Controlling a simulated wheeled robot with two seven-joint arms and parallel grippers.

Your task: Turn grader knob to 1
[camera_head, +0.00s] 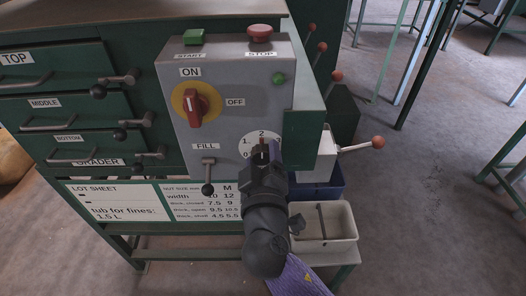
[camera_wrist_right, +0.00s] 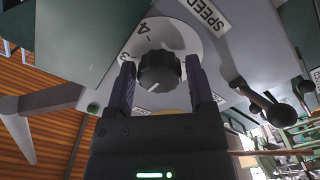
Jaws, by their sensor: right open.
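In the right wrist view the black round knob (camera_wrist_right: 159,71) stands between the two open fingers of my right gripper (camera_wrist_right: 160,75), with gaps seen at both sides. The knob's white pointer mark points down-left in that view. Dial (camera_wrist_right: 160,36) marks 3 and 4 show above and left of the knob. My left gripper is not in view.
A red rotary switch (camera_head: 197,104), green start button (camera_head: 194,37), red stop button (camera_head: 260,33) and black-tipped FILL lever (camera_head: 208,176) are on the same box. A red-ball lever (camera_head: 378,142) sticks out right. A cream bin (camera_head: 340,222) stands below right.

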